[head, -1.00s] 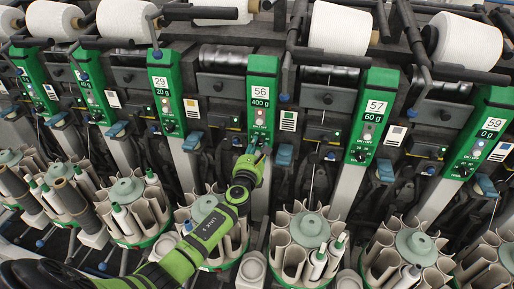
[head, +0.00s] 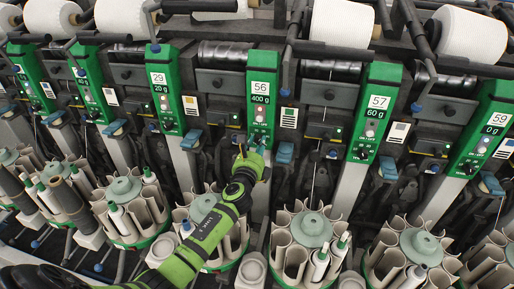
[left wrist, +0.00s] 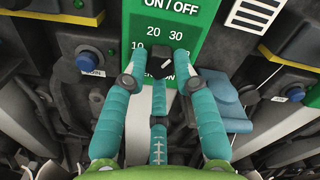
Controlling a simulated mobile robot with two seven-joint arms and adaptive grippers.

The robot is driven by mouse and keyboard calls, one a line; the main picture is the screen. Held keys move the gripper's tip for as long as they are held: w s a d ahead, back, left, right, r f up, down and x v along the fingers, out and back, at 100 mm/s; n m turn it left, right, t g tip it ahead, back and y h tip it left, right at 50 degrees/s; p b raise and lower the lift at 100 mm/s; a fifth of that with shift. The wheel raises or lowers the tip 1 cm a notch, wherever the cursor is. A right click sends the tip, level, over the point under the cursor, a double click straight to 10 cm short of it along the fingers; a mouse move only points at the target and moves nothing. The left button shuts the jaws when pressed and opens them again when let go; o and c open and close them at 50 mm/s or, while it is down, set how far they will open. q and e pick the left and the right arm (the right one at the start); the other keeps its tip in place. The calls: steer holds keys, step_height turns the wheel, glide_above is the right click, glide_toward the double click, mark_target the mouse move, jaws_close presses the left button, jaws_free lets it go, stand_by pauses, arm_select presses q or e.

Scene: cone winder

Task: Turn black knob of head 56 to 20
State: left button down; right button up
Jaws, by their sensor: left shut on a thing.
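The green panel of head 56 (head: 261,92) stands near the middle of the head view, its display reading 400 g. Its black knob (left wrist: 167,66) shows in the left wrist view, below the printed 10, 20 and 30. The white mark on the knob slants up to the right, roughly toward the 30 side. My left gripper (head: 250,150) is at the panel's lower end in the head view. In the left wrist view its teal fingers (left wrist: 168,78) are shut on the knob from both sides. The hand hides the knob in the head view. My right gripper is not in view.
The panel of head 57 (head: 375,110) stands to the right and one marked 29 (head: 163,90) to the left. A blue lever (left wrist: 222,100) lies close beside the right finger. Round magazines with tubes (head: 310,230) stand below the panels.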

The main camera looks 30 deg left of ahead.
arm_select(q)
steer(key=n, duration=0.3)
steer(key=n+b, duration=0.1)
steer(key=n, duration=0.1)
steer(key=shift+f+n+b, duration=0.2)
steer(key=shift+n+b, duration=0.1)
steer(key=shift+n, duration=0.1)
steer(key=n+b, duration=0.1)
steer(key=n, duration=0.4)
steer(key=shift+r, duration=0.1)
steer(key=shift+n, duration=0.4)
steer(key=c, duration=1)
jaws_free()
steer(key=shift+d, duration=0.1)
steer(key=shift+r, duration=0.1)
steer(key=v, duration=1.2)
